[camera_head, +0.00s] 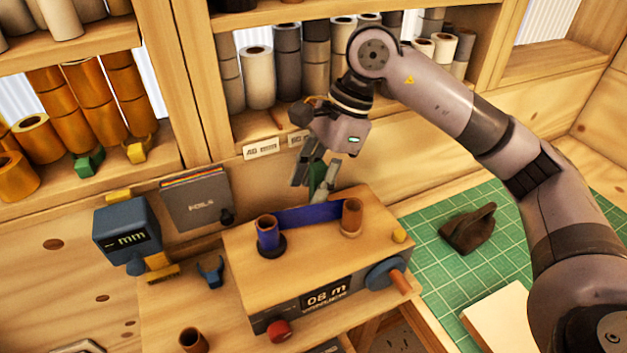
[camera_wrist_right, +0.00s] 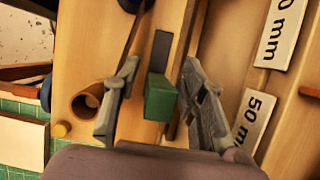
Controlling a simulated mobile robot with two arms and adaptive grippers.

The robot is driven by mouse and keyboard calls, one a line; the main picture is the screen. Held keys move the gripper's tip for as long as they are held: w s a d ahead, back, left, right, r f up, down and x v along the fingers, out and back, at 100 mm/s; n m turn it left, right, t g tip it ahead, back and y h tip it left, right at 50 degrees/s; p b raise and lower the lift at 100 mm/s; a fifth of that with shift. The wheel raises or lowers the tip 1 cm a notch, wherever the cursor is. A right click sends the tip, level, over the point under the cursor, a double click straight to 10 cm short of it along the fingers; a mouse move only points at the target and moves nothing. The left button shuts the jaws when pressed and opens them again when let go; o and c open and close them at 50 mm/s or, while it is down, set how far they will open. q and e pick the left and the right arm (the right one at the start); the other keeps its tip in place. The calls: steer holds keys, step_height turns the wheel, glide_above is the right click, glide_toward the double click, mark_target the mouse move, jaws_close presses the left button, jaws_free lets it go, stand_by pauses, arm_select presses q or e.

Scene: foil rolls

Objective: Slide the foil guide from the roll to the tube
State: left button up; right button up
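A blue foil roll (camera_head: 268,234) stands on a dark base on the left of the wooden winding box (camera_head: 320,255). A blue foil strip (camera_head: 310,215) runs from it to the brown tube (camera_head: 352,217) at the right, which also shows in the right wrist view (camera_wrist_right: 85,98). A green block (camera_wrist_right: 160,98), apparently the foil guide, sits at the box's back side, behind the strip. My right gripper (camera_wrist_right: 160,70) is open, with one finger on each side of the green block and gaps between. The head view shows it partly hidden there. My left gripper is out of view.
A blue-grey "mm" gauge (camera_head: 127,232) and a foils folder (camera_head: 196,204) stand left of the box. A blue crank (camera_head: 385,273) juts from its front right. A green mat (camera_head: 440,215) with a dark brown object (camera_head: 468,228) lies to the right.

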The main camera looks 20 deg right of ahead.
steer(key=v, duration=1.2)
